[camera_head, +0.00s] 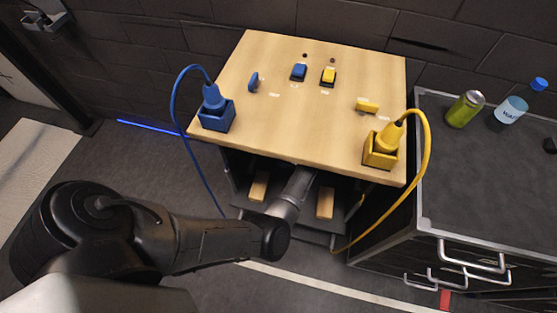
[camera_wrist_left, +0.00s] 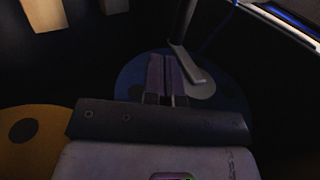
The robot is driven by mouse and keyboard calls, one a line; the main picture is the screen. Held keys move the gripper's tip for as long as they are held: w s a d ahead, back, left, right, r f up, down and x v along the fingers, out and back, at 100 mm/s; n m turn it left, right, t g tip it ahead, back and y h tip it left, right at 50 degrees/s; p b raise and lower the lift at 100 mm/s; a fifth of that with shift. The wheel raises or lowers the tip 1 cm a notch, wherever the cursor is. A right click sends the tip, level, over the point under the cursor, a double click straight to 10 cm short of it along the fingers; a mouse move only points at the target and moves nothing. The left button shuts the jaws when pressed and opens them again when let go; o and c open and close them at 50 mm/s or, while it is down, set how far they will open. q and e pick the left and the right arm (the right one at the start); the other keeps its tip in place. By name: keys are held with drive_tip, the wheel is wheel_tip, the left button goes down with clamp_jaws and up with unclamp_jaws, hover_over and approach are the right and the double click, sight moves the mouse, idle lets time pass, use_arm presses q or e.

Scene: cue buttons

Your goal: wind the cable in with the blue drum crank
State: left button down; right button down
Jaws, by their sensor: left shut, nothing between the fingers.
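The blue drum (camera_wrist_left: 130,80) shows in the left wrist view as a dark blue disc, just beyond my left gripper (camera_wrist_left: 167,62). A grey bar (camera_wrist_left: 193,66) lies across the disc, with a dark upright post (camera_wrist_left: 183,25) by its upper end; they look like the crank and its handle. My left fingers are shut and empty, left of the bar, over the disc; I cannot tell whether they touch it. In the head view my left arm reaches under the wooden tabletop, which hides the fingertips and the blue drum. My right gripper is not in view.
A yellow drum (camera_wrist_left: 32,140) sits at lower left in the wrist view. On the tabletop (camera_head: 300,130) stand a blue plug holder (camera_head: 217,117) and a yellow one (camera_head: 381,150), with a blue cable (camera_head: 176,100) and a yellow cable (camera_head: 428,150) hanging down.

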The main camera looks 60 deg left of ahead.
use_arm(q)
drive_tip(key=s+a+r+b+x, duration=0.1)
drive_tip(key=b+x, duration=0.1)
drive_tip(key=x, duration=0.9)
drive_tip(key=shift+a+r, duration=0.25)
drive_tip(key=shift+r, duration=0.05)
drive_tip(key=shift+s, duration=0.2)
